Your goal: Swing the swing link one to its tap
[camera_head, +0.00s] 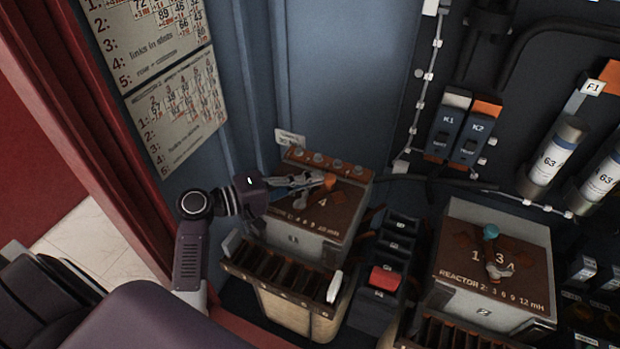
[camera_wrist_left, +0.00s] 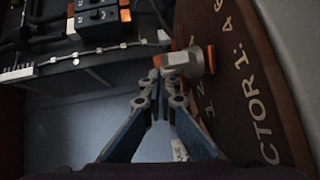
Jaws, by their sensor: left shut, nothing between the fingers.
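The reactor 1 box (camera_head: 345,212) has a brown top plate with tap numbers, partly covered by my gripper. Its swing link (camera_head: 329,184), orange in the head view, sits on that plate. In the left wrist view the link (camera_wrist_left: 186,61) shows an orange end and a pale body against the brown plate (camera_wrist_left: 230,85). My left gripper (camera_head: 318,178) comes in from the left over the plate. Its fingers are shut and empty, with the tips (camera_wrist_left: 158,82) right beside the link. I cannot tell whether they touch it. Some tap numbers are hidden. My right gripper is not in view.
The reactor 2 box (camera_head: 460,294), with its own link (camera_head: 496,262), stands to the right. Between the boxes is a dark switch block with a red button (camera_head: 385,279). K1 (camera_head: 448,124) and K2 (camera_head: 474,133) sit behind. A red frame (camera_head: 110,130) edges the left side.

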